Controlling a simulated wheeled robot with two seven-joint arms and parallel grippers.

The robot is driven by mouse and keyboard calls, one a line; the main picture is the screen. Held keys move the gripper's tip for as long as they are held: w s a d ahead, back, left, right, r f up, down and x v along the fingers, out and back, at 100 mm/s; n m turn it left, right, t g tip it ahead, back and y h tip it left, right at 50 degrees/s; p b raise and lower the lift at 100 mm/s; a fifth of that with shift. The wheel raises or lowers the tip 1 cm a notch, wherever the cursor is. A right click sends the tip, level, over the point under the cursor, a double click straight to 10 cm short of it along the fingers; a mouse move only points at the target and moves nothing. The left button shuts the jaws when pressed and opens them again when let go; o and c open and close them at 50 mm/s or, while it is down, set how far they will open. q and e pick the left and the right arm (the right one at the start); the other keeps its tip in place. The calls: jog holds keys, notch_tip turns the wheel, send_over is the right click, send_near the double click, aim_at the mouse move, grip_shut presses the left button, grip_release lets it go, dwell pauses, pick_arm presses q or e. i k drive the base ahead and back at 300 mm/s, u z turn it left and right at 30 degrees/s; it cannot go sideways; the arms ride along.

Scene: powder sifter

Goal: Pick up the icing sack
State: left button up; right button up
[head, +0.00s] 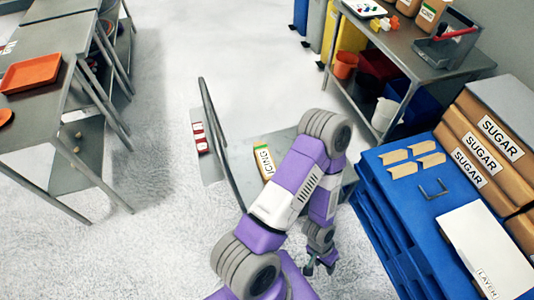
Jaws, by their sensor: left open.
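The icing sack (264,162), with a white label reading ICING, lies on a grey flat trolley (238,150) near the middle of the head view. My purple left arm crosses in front of the trolley and hides part of its deck. My left gripper (320,268) hangs low, below and to the right of the sack in the picture. It is open, small in view and apart from the sack. My right gripper is not in view.
A blue pallet stack (372,190) with brown SUGAR sacks (480,152) stands at the right. A metal table (412,58) with a red-handled device stands at the back right. Metal tables with an orange tray (30,73) stand at the left.

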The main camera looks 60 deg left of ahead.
aim_at(266, 165)
jog(key=u, duration=1.65)
